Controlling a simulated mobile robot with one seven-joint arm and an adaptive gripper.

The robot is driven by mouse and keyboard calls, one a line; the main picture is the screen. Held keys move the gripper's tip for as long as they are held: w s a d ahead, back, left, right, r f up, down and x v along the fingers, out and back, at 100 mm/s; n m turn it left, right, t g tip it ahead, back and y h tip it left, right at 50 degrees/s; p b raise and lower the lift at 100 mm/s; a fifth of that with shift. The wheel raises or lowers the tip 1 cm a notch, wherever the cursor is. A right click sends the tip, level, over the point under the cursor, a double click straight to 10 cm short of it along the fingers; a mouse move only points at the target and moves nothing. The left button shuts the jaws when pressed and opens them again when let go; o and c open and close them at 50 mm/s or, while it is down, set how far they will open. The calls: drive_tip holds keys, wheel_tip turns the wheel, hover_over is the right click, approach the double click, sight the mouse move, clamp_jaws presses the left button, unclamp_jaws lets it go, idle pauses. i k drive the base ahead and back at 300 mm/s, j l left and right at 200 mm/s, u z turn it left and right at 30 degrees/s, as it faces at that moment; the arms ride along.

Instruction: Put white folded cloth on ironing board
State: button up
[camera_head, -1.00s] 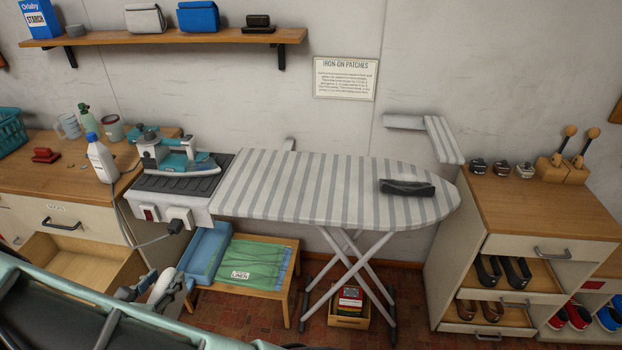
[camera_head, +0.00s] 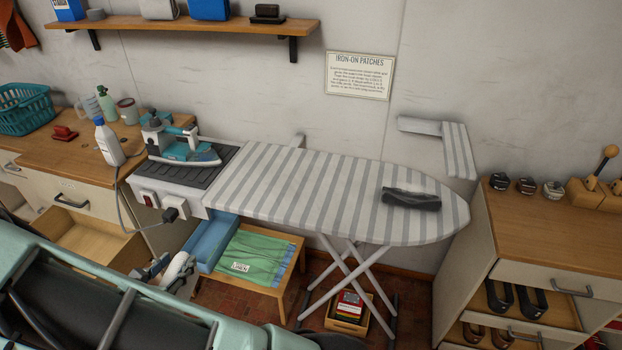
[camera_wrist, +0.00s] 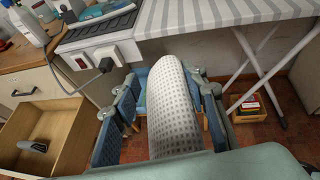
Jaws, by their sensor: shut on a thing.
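The white folded cloth (camera_wrist: 170,110) shows in the wrist view as a rounded white roll with small grey dots, between the blue-padded fingers of my gripper (camera_wrist: 168,98). My gripper is shut on it. In the head view, my gripper (camera_head: 165,272) and the pale cloth (camera_head: 178,268) are low at left, in front of the ironing board's left end and below its top. The ironing board (camera_head: 290,195) has grey and white stripes; it also shows at the top of the wrist view (camera_wrist: 215,14). A dark folded item (camera_head: 411,200) lies near its right tip.
A teal iron (camera_head: 180,142) stands on the dark rest at the board's left end, with a plug and cord (camera_head: 170,214) at the front. An open drawer (camera_head: 85,245) juts out at left. A low stool with green linen (camera_head: 255,255) stands below. The board's middle is clear.

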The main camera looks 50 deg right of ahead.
sight(332, 189)
drive_tip(key=l+u, duration=0.15)
drive_tip(key=l, duration=0.35)
drive_tip(key=k+l+u, duration=0.1)
drive_tip(key=l, duration=0.4)
drive_tip(key=k+l+u, duration=0.15)
drive_tip(key=l, duration=0.3)
drive_tip(key=i, duration=0.05)
